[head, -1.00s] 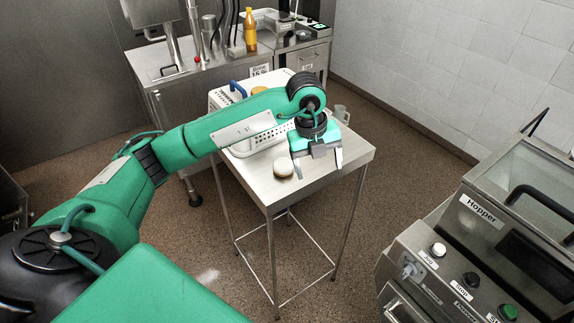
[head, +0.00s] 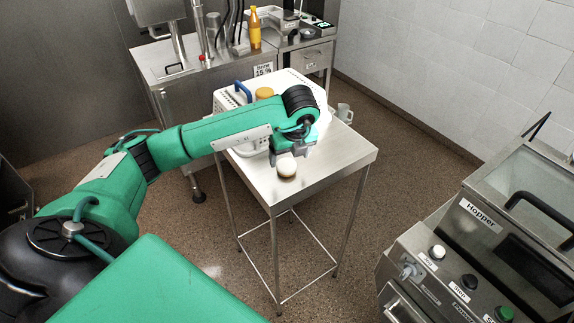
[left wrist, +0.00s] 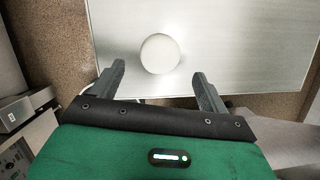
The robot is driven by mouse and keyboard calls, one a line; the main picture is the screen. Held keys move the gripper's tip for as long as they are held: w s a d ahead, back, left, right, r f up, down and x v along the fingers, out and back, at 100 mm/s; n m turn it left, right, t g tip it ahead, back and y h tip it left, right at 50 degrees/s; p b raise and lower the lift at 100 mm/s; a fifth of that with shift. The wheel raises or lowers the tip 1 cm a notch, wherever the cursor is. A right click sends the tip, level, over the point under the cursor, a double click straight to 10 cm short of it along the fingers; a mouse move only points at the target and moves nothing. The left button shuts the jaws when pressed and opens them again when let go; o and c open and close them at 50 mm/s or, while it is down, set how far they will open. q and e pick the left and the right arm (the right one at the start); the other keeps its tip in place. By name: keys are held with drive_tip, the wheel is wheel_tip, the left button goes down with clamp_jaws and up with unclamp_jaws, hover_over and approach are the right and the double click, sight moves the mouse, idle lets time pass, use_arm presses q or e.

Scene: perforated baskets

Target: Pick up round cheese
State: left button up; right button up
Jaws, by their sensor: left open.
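The round cheese (head: 287,167) is a small pale disc with a browner side, lying on the steel table (head: 335,158) close to its left edge. My left gripper (head: 290,158) is over the table just behind the cheese in the head view. In the left wrist view the cheese (left wrist: 160,54) shows as a white round, a little beyond the tips of the gripper (left wrist: 157,70) and between their lines. The two fingers are apart with nothing between them. My right gripper is in neither view.
A white perforated basket (head: 240,103) with a blue handle stands on the table behind my forearm, with a yellow-orange round thing (head: 264,93) in it. A metal cup (head: 345,112) is at the table's far right. The table's front right is clear. A hopper machine (head: 480,225) stands at right.

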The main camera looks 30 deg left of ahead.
sight(288, 164)
use_arm(q)
drive_tip(key=shift+w+a+f+p, duration=0.1)
drive_tip(key=shift+a+f+p, duration=0.1)
drive_tip(key=shift+f+p, duration=0.4)
drive_tip(key=p+x, duration=0.1)
drive_tip(key=x, duration=0.2)
drive_tip(key=shift+a+p, duration=0.15)
drive_tip(key=shift+p, duration=0.25)
drive_tip(key=shift+w+f, duration=0.1)
drive_tip(key=shift+f, duration=0.4)
drive_tip(key=shift+c, duration=0.5)
drive_tip(key=c, duration=1)
drive_tip(key=shift+c, duration=0.3)
drive_tip(key=shift+r, duration=0.2)
